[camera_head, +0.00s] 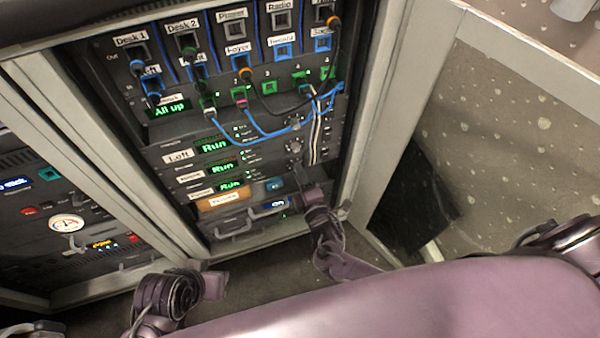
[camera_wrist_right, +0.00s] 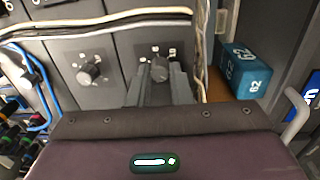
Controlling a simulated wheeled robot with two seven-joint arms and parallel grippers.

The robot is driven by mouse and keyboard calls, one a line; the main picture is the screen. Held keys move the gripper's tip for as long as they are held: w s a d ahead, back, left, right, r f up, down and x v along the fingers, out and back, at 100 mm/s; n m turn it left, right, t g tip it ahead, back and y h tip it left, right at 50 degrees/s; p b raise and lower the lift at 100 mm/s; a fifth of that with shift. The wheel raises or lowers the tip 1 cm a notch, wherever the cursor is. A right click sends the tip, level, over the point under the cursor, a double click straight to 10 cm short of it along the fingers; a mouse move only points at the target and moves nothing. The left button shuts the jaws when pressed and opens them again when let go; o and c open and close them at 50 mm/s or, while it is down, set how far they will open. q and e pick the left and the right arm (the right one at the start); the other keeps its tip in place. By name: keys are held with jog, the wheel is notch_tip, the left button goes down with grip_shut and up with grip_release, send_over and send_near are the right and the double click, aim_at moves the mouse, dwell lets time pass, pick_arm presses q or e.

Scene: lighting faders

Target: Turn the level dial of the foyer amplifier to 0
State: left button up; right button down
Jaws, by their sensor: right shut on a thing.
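The stacked amplifiers in the rack show green "Run" displays; the top label reads "Loft" (camera_head: 178,156), and the lower labels are too small to read surely. My right gripper (camera_head: 302,178) is at the lowest amplifier's right end in the head view, hiding its dial there. In the right wrist view my right gripper (camera_wrist_right: 166,86) has its grey fingers shut on a dark round dial (camera_wrist_right: 160,66). The dial's pointer and scale cannot be read. A neighbouring dial (camera_wrist_right: 90,74) stands free to its left. My left gripper (camera_head: 213,284) is low in front of the rack, its jaws unclear.
White cables (camera_wrist_right: 110,22) run close past the dials. Blue patch cables (camera_head: 255,130) hang above the amplifiers. A blue box marked 62 (camera_wrist_right: 245,70) sits beside the held dial. The rack's pale right post (camera_head: 375,110) is close to my right arm.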

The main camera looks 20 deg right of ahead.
pick_arm(q)
jog(key=shift+a, duration=0.1)
dwell(0.4)
pick_arm(e)
jog(key=c, duration=1.3)
grip_release()
jog(key=shift+s, duration=0.1)
pick_arm(q)
jog(key=shift+s+a+r+g+y+p, duration=0.15)
jog(key=shift+a+g+p, duration=0.1)
jog(key=shift+a+p, duration=0.15)
jog(key=shift+s+a+r+g+y+p, duration=0.15)
jog(key=shift+a+g+p, duration=0.15)
jog(key=shift+a, duration=0.2)
pick_arm(e)
jog(key=s, duration=0.7)
jog(key=shift+s+d+f, duration=0.2)
jog(key=shift+s, duration=0.1)
pick_arm(q)
jog(key=shift+w, duration=0.1)
jog(key=shift+d, duration=0.1)
